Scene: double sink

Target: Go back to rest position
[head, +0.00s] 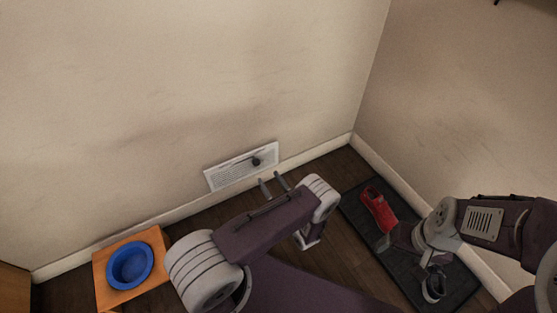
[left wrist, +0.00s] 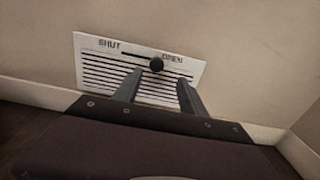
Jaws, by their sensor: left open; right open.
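My left gripper (head: 273,183) is open and empty, its two grey fingers pointing at the wall just below a white vent (head: 228,172). In the left wrist view the fingers (left wrist: 157,88) stand apart in front of the vent (left wrist: 108,70). SHUT is printed at the left. My right gripper (head: 385,243) is open, pointing down over the dark mat, partly hidden by its own arm.
An orange stand (head: 102,275) with a blue bowl (head: 130,266) is at the lower left. A dark mat (head: 355,209) at the right holds a red shoe (head: 378,208) and a dark shoe (head: 433,285). Walls meet in a corner behind. Wood floor is bare between.

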